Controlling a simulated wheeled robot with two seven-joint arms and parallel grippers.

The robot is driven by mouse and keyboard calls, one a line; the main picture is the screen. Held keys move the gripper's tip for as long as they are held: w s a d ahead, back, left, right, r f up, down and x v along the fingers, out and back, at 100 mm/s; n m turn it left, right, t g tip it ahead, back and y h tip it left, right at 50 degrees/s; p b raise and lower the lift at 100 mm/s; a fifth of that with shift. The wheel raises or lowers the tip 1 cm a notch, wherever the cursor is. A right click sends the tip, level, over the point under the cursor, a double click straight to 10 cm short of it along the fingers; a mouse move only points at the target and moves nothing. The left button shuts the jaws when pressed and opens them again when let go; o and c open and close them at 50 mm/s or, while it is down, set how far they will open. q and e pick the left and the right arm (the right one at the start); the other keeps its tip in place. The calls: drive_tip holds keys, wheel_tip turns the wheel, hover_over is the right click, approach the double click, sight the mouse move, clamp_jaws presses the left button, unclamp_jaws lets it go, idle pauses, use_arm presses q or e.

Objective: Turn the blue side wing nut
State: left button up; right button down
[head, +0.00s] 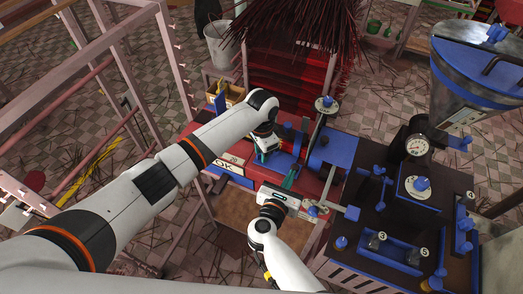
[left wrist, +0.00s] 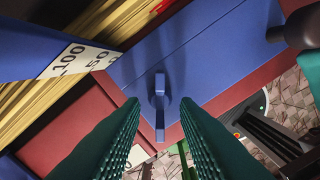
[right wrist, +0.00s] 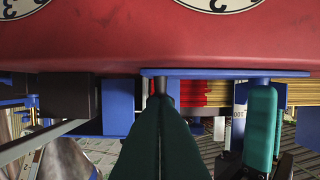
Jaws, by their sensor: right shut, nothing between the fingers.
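A small blue wing nut (left wrist: 159,103) stands out from a blue panel (left wrist: 205,55) in the left wrist view, its wing upright in the picture. My left gripper (left wrist: 161,112) is open, with one ribbed green finger on each side of the nut and gaps showing between. In the head view the left gripper (head: 266,152) reaches down to the machine's side, and I cannot make out the nut there. My right gripper (head: 291,180) is shut and empty; its fingers (right wrist: 162,105) meet below a blue plate (right wrist: 205,72) in the right wrist view.
The two grippers are close together; a green finger (right wrist: 262,120) shows right of mine in the right wrist view. A dark table (head: 370,205) with blue fittings and a gauge (head: 418,145) is at right.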

use_arm(q)
wheel_tip(320, 180, up, 12)
idle(0.6)
drive_tip(key=shift+o, duration=0.2)
